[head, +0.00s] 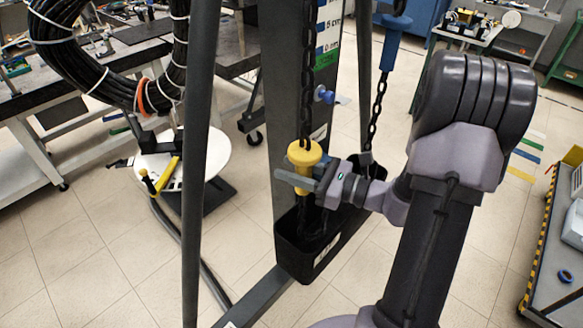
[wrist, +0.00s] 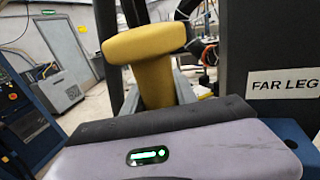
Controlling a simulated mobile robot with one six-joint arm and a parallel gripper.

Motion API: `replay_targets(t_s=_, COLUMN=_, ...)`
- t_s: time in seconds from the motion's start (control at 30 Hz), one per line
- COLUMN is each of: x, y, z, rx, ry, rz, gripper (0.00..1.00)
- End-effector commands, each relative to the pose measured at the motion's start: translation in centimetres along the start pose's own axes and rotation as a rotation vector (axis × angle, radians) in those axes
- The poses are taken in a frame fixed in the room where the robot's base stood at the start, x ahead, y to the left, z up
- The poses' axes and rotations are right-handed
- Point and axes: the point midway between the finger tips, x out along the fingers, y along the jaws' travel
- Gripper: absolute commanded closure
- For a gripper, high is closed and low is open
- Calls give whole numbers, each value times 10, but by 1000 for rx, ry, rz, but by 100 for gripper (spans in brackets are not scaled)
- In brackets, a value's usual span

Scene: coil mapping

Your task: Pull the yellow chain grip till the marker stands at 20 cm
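The yellow chain grip (head: 304,153), a flanged spool shape, hangs on a dark chain (head: 308,60) in front of the post. My gripper (head: 304,182) comes from the right, its fingers on either side of the grip's narrower stem below the flange; they look closed on it. In the wrist view the yellow grip (wrist: 150,60) stands upright just beyond my gripper's body, with a grey finger against its right side. The scale (head: 330,25) on the post shows 0 cm and 5 cm above a green band; its upper part is out of view. I cannot make out the marker.
A blue grip (head: 391,48) hangs on the other chain. A blue knob (head: 325,95) sticks out of the post. A black bin (head: 292,250) stands below the chains. A slanting dark leg (head: 197,150) is at left. A sign (wrist: 285,84) reads FAR LEG.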

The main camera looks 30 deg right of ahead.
Motion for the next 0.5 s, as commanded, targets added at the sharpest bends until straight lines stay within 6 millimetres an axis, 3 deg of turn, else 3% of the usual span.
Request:
replay_targets(t_s=0.03, x=0, y=0, z=0, rx=0, ry=0, rz=0, gripper=55)
replay_targets(t_s=0.1, x=0, y=0, z=0, rx=0, ry=0, rz=0, gripper=45)
replay_targets(t_s=0.5, x=0, y=0, z=1, rx=0, ry=-2, rz=-2, gripper=45)
